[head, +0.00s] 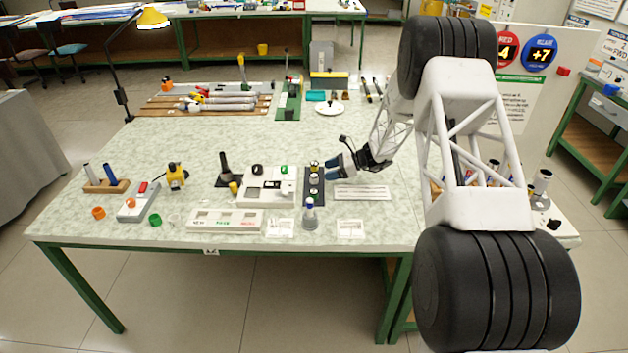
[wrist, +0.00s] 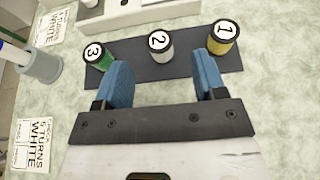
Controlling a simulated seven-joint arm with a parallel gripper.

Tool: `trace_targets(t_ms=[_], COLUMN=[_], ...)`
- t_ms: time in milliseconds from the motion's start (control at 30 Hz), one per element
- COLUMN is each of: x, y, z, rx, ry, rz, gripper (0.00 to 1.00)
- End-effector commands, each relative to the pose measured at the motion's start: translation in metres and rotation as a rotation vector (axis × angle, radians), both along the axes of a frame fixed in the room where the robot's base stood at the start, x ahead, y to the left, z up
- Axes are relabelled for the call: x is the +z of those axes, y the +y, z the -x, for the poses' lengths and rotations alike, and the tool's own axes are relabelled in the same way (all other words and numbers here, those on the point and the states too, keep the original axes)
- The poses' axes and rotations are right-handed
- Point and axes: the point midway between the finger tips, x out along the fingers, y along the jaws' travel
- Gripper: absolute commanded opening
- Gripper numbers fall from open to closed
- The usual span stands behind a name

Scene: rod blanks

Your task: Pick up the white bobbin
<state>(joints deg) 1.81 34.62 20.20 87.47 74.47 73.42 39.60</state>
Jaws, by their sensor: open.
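The white bobbin (wrist: 160,45), with a "2" on its top, stands upright in the middle of a dark strip (wrist: 190,69). It also shows in the head view (head: 314,181), small. The yellow bobbin (wrist: 223,38), marked "1", stands to its right, and the green bobbin (wrist: 99,56), marked "3", to its left. My gripper (wrist: 159,62) has blue fingers spread apart, with nothing between them. In the wrist view the white bobbin appears beyond the fingertips, between their lines. In the head view my gripper (head: 338,168) is just right of the strip.
A white tray unit (head: 267,198) stands left of the strip. A grey cup with pens (head: 309,216) stands at its near end. Printed cards (wrist: 36,130) lie nearby, and a white label strip (head: 362,192) lies to the right.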

Motion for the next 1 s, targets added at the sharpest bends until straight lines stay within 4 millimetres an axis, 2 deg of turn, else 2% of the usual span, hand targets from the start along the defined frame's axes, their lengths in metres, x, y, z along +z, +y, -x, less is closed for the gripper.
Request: trace_targets(t_ms=[467,1000], x=[-0.019,-0.02], y=[0.042,0.045], z=[0.002,0.001], rx=[0.001,0.0], ry=[0.0,0.0], rz=[0.0,0.0], gripper=[0.64,0.64])
